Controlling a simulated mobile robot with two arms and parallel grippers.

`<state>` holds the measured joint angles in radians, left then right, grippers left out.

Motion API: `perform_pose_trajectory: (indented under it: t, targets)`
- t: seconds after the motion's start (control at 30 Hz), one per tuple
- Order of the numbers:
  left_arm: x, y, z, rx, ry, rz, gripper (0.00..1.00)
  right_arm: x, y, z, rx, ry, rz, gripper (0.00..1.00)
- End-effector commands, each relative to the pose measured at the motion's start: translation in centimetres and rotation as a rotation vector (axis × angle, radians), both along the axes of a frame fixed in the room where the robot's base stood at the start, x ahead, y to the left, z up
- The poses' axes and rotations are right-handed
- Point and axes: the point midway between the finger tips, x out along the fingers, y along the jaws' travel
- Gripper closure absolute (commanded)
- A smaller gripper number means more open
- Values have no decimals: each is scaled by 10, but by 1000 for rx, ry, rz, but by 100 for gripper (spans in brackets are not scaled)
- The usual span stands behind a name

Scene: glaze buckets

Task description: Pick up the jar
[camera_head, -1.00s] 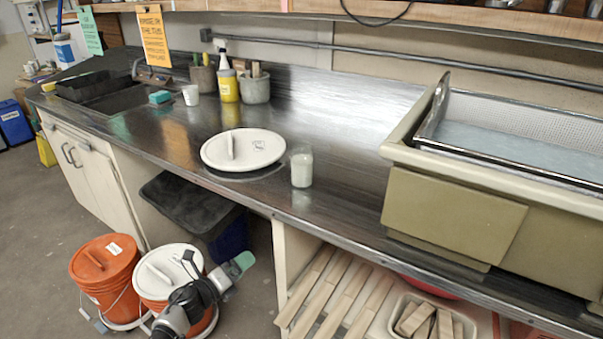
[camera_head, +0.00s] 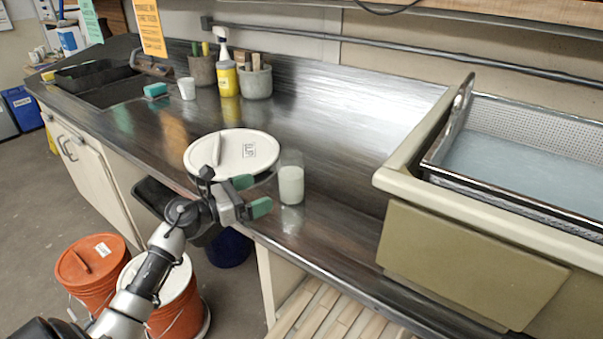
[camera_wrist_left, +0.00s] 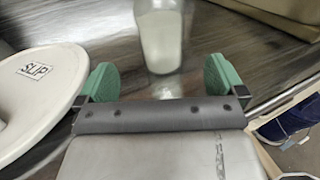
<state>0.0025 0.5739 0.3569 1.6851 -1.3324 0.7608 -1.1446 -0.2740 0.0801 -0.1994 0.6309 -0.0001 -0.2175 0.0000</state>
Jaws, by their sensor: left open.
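The jar (camera_head: 291,180) is a small clear glass with white contents, standing upright on the steel counter just right of the round white lid. My left gripper (camera_head: 252,196) is at the counter's front edge, to the left of the jar and close to it. Its green-padded fingers are apart with nothing between them. In the left wrist view the jar (camera_wrist_left: 160,38) stands ahead, lined up between the open fingers (camera_wrist_left: 162,80) but beyond their tips. The jar's top is cut off in that view. My right gripper is not in view.
The round white lid (camera_head: 232,152), labelled "SLIP" in the wrist view (camera_wrist_left: 35,69), lies beside the gripper. A large basin (camera_head: 440,225) with a mesh tray stands at the right. A white cup (camera_head: 187,88) and yellow bottle (camera_head: 228,80) stand further back. Counter behind the jar is clear.

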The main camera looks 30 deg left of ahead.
Motion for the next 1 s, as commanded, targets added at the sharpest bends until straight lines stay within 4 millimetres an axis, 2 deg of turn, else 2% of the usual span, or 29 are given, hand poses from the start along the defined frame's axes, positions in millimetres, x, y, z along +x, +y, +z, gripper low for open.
perform_pose_trajectory:
  t: [0.23,0.37,0.47,0.67,0.8,1.0]
  targets:
    - [34,-17,3,-5,-2,1,2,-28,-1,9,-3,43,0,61]
    - [45,-23,1,-3,0,1,2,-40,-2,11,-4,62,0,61]
    - [51,-26,1,-4,0,1,2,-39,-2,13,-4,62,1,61]
    - [78,-39,2,-8,0,-1,2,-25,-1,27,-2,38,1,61]
    - [92,-45,0,-5,0,0,2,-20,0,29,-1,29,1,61]
    - [94,-47,-3,-3,1,0,2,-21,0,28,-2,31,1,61]
